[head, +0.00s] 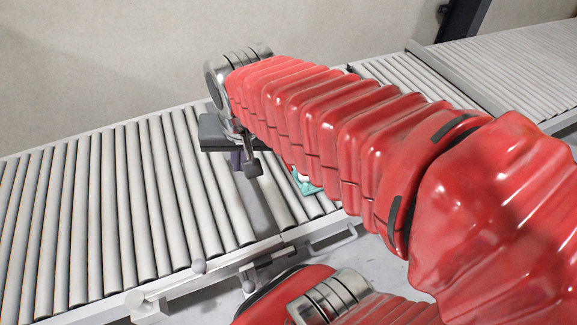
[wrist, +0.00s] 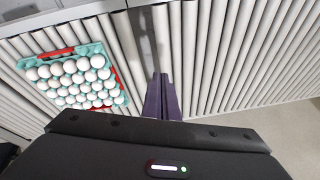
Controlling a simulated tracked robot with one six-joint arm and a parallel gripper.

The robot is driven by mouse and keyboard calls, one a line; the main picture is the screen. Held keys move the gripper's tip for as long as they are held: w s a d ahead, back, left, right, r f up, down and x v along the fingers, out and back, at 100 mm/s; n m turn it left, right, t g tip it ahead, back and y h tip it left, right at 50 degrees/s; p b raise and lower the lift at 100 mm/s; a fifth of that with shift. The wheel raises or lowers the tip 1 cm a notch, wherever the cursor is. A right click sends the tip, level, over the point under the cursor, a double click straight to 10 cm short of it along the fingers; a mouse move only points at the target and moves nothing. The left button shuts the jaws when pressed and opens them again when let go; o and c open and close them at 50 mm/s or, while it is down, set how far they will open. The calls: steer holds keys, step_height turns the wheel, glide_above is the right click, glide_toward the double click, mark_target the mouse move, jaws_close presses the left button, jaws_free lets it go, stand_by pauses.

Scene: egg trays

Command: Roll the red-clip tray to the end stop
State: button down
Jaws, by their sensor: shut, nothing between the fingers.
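The teal egg tray (wrist: 106,52) shows at the left of the wrist view, full of white eggs, lying on the rollers. Red (wrist: 118,88) shows along its right and top edges, probably the red clip. In the head view only a teal corner of the tray (head: 309,188) shows below my arm, and the arm hides the rest. My gripper (wrist: 160,77) is shut and empty, with its purple fingers together over the rollers, to the right of the tray and apart from it. In the head view my gripper (head: 238,162) points down at the conveyor.
The roller conveyor (head: 90,210) runs from lower left to upper right along a wall. A grey strip (head: 258,208) separates rollers near my gripper. A raised grey bar (head: 458,82) crosses the conveyor at right, possibly the end stop. Rollers at left are bare.

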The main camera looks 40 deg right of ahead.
mark_target(288, 167)
steer(key=w+d+f+m+g, duration=0.4)
steer(key=w+d+f+m, duration=0.4)
steer(key=d+f+m, duration=0.4)
steer(key=d+m, duration=0.2)
steer(key=shift+f+m, duration=0.25)
steer(key=shift+m, duration=0.15)
steer(key=shift+w+a, duration=0.1)
step_height(288, 167, down, 10)
steer(key=shift+r, duration=0.25)
steer(key=d, duration=0.2)
steer(key=s+d, duration=0.1)
steer(key=d, duration=0.1)
steer(key=shift+f, duration=0.25)
